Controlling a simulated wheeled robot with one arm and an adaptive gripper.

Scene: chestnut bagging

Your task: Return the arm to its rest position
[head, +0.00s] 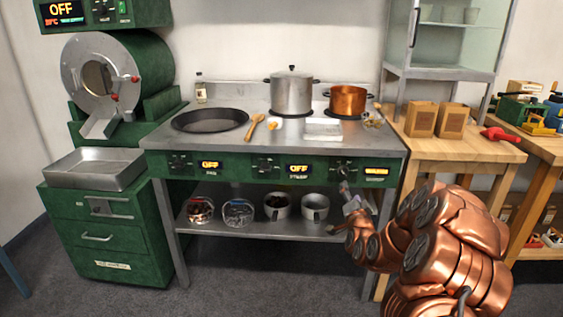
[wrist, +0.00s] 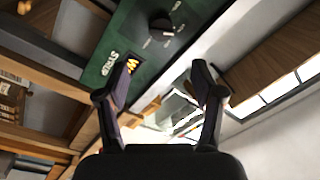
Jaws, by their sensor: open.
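My copper-coloured arm rises at the lower right of the head view. My gripper (head: 347,188) is small there, in front of the right part of the green control panel (head: 222,168) of the steel cooking station. In the wrist view my gripper (wrist: 164,82) has its two dark fingers spread apart with nothing between them. Beyond the fingers are the green panel (wrist: 130,55) with a black knob (wrist: 161,25) and a partly covered lit display. I cannot tell from these views whether a finger touches the panel.
The station holds a black pan (head: 210,120), a steel pot (head: 291,93) and a copper pot (head: 347,101). Several bowls stand on its lower shelf (head: 255,225). A wooden table (head: 465,145) with two paper bags (head: 421,119) stands close on the right. Open floor (head: 255,285) lies in front.

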